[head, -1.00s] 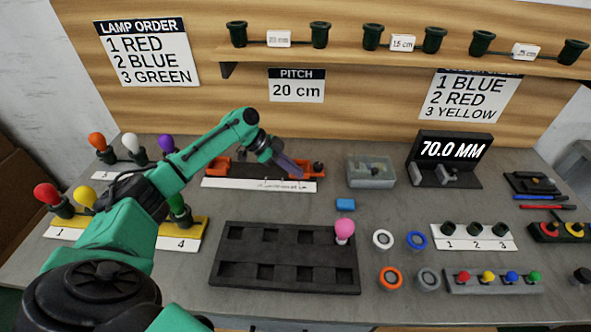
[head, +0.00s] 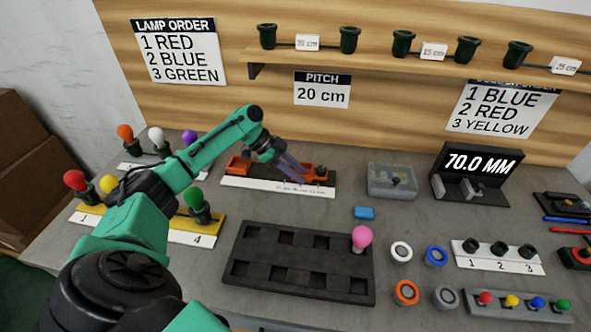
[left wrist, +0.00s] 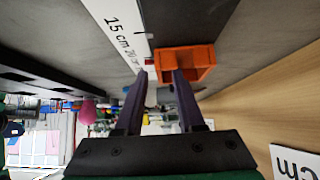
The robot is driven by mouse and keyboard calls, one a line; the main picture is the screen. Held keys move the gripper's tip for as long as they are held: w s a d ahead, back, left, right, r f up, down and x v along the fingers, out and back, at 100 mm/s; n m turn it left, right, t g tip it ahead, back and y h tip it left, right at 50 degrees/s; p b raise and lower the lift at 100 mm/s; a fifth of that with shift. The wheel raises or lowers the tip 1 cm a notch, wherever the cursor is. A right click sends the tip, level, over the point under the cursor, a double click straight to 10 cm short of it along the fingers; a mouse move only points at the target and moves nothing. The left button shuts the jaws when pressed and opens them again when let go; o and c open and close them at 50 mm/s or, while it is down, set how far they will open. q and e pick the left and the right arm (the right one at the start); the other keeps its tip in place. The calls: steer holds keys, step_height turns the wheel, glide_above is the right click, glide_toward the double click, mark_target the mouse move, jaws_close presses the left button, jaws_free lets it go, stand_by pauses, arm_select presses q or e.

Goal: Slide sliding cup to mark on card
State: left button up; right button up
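An orange sliding-cup fixture stands at the back of the table behind a long white marked strip (head: 260,186). An orange part (head: 237,165) shows at its left and another orange part (head: 308,172) at its right. My left gripper (head: 301,172) is at the right orange part, with its purple fingers apart. In the left wrist view an orange block (left wrist: 185,62) lies beyond the right fingertip, beside the strip printed 15 cm and 20 cm (left wrist: 118,32). Nothing shows gripped between the fingers (left wrist: 160,78). The card (head: 322,92) on the wall reads PITCH 20 cm. My right gripper is not in view.
A grey transparent box (head: 391,180) and a 70.0 MM display (head: 477,163) stand right of the fixture. A black tray (head: 300,262) and a yellow lamp board (head: 150,222) are nearer. A shelf (head: 400,73) is above.

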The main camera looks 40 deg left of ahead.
arm_select(q)
steer(key=b+v, duration=0.1)
steer(key=v, duration=1.3)
steer(key=shift+a+r, duration=0.2)
steer(key=shift+a, duration=0.05)
